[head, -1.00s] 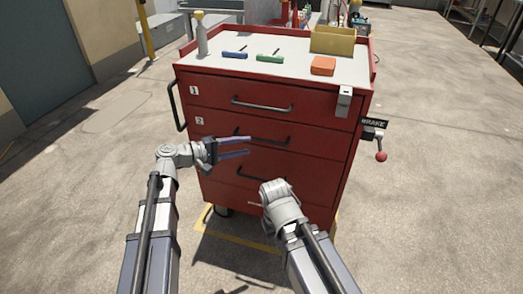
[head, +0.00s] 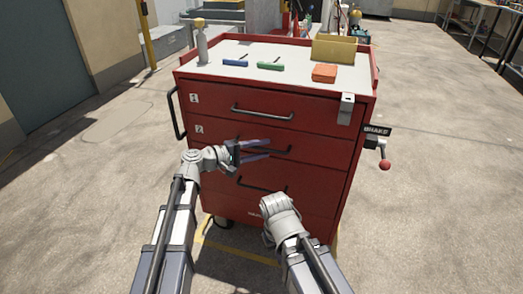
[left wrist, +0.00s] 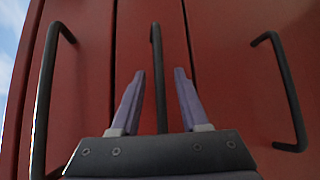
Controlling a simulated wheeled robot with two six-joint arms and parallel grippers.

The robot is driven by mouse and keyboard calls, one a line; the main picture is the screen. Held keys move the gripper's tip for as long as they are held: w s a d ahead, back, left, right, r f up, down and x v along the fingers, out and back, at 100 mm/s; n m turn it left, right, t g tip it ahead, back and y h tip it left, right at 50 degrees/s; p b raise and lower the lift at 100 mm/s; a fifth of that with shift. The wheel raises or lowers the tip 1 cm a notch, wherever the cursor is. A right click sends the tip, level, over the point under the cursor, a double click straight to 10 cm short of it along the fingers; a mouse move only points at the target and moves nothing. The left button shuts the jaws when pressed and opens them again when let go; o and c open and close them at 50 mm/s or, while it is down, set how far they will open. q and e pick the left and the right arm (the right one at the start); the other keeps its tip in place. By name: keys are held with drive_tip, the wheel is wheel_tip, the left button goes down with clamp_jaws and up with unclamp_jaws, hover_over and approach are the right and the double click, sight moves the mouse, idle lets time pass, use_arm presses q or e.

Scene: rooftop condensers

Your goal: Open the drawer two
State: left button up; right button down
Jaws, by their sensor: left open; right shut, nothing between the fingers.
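The red tool cabinet (head: 225,115) has stacked drawers, all shut. Drawer two (head: 215,137), labelled 2, is the second from the top, with a dark bar handle (head: 286,150). My left gripper (head: 269,149) is open in front of this handle, its purple fingers overlapping it. In the left wrist view, the open fingers (left wrist: 158,88) point at the cabinet, and the middle handle (left wrist: 155,50) runs lengthwise through the gap between them. I cannot tell whether they touch. My right arm's wrist is low before the lower drawers; its fingers are hidden.
Drawer one's handle (head: 262,112) is above and a third handle (head: 258,187) below. A brake lever with a red knob (head: 385,165) sticks out at right. A spray bottle (head: 201,45), yellow bin (head: 333,48) and orange block (head: 324,73) stand on top.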

use_arm(q)
clamp_jaws()
idle(0.4)
idle(1.1)
